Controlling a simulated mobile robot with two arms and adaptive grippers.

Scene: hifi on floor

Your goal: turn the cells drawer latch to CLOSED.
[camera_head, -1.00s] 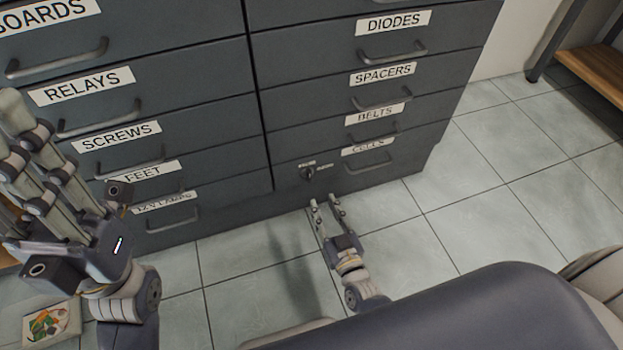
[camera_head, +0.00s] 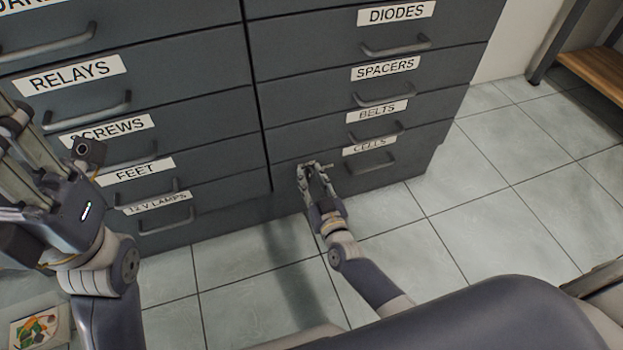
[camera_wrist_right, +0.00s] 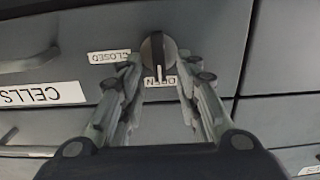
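The cells drawer (camera_head: 392,161) is at the bottom right of the dark cabinet, and its front looks flush with the cabinet. Its latch (camera_wrist_right: 157,50) is a dark round knob with a white mark, which points at the OPEN label (camera_wrist_right: 161,82) in the right wrist view. The CLOSED label (camera_wrist_right: 109,57) is left of the knob there. My right gripper (camera_head: 314,168) is open at the latch and hides it in the head view. Its fingertips lie on either side of the knob; contact is unclear. My left gripper (camera_head: 32,165) is raised at the left, partly cut off; its opening is unclear.
Drawer handles stick out around the latch, the nearest being the cells handle (camera_head: 372,164). The tiled floor (camera_head: 480,220) right of the cabinet is clear. A wooden shelf (camera_head: 597,68) stands at the far right.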

